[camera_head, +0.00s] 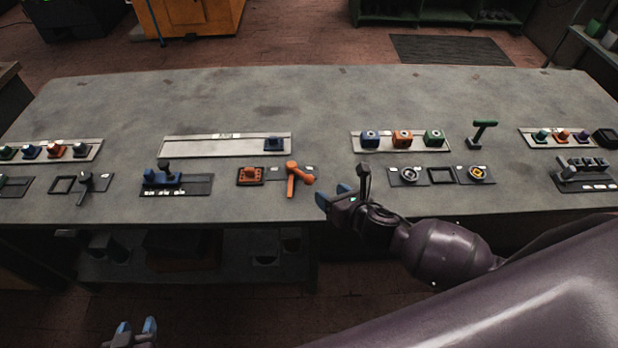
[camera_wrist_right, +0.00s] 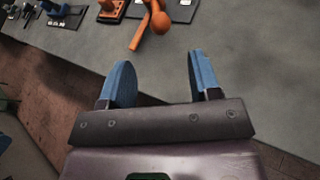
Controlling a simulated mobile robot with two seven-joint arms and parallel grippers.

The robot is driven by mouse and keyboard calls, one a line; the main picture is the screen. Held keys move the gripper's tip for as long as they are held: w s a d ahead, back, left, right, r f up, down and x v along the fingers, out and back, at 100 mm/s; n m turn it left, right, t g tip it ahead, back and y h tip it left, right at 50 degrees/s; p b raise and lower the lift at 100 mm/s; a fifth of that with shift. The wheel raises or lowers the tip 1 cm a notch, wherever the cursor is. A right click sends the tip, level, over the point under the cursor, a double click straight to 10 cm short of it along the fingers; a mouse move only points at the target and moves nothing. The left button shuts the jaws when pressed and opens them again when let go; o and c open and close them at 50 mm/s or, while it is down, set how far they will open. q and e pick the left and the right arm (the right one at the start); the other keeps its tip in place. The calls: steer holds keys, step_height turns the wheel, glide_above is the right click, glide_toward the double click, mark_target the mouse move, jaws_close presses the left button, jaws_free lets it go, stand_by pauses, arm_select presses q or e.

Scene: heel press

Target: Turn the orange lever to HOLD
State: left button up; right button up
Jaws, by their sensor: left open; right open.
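The orange lever (camera_head: 293,179) stands near the front edge of the grey bench, with a round orange knob and a handle reaching toward the front. Small labels sit on the plate behind it, too small to read. The lever also shows at the top of the right wrist view (camera_wrist_right: 150,28), beyond the fingertips. My right gripper (camera_head: 335,197) is open and empty, to the right of the lever and apart from it; its blue fingers show in the right wrist view (camera_wrist_right: 161,80). My left gripper (camera_head: 136,328) is open and empty, low at the bottom left, in front of the bench.
An orange block (camera_head: 250,176) on a dark plate sits just left of the lever. A blue device (camera_head: 163,181) stands further left. Round dials (camera_head: 409,175) lie right of my right gripper. A mostly empty rail (camera_head: 210,146) lies behind. The bench's back (camera_head: 250,95) is clear.

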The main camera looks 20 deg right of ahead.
mark_target(312, 181)
steer(key=b+x, duration=0.1)
steer(key=x, duration=1)
jaws_close()
stand_by(0.3)
